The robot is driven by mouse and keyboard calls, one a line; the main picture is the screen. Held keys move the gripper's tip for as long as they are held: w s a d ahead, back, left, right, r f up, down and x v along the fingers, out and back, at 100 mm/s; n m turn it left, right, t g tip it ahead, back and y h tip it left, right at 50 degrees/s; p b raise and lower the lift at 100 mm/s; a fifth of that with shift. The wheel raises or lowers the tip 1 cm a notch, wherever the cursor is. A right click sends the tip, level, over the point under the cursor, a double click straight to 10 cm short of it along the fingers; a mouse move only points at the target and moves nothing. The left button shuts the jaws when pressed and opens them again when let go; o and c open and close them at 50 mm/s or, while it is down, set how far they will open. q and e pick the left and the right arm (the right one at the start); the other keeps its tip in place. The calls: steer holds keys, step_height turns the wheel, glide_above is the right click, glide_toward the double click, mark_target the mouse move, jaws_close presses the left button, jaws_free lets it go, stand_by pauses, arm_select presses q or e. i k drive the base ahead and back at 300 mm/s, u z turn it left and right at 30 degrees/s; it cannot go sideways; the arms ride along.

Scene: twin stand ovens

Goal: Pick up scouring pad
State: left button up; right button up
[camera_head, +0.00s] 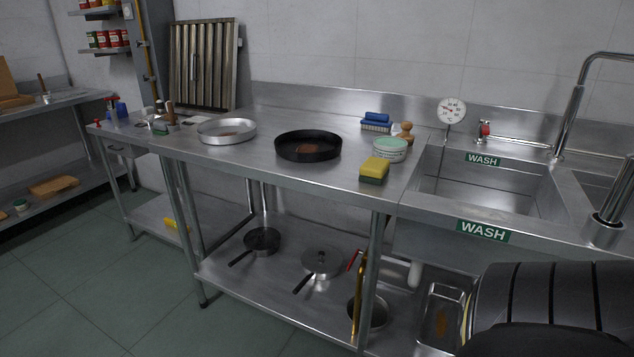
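A yellow block with a dark green underside, looking like a scouring pad or sponge (374,169), lies near the front right of the steel worktop, left of the sink. A flat green piece (389,144) lies on top of a round white container (389,154) just behind it; I cannot tell whether this is a pad or a lid. Neither gripper is in view. A dark, ribbed arm part, apparently mine, fills the bottom right corner.
A blue brush (376,121) and a wooden-knobbed brush (405,132) stand behind the container. The sink (487,184), with a tall tap (574,105), is at the right. Pans (262,240) stand on the lower shelf. The worktop's front middle is clear.

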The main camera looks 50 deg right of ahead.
mark_target(374, 170)
steer(key=u, duration=0.45)
steer(key=i, duration=0.35)
steer(key=z, duration=0.85)
steer(key=i, duration=1.6)
steer(key=z, duration=1.15)
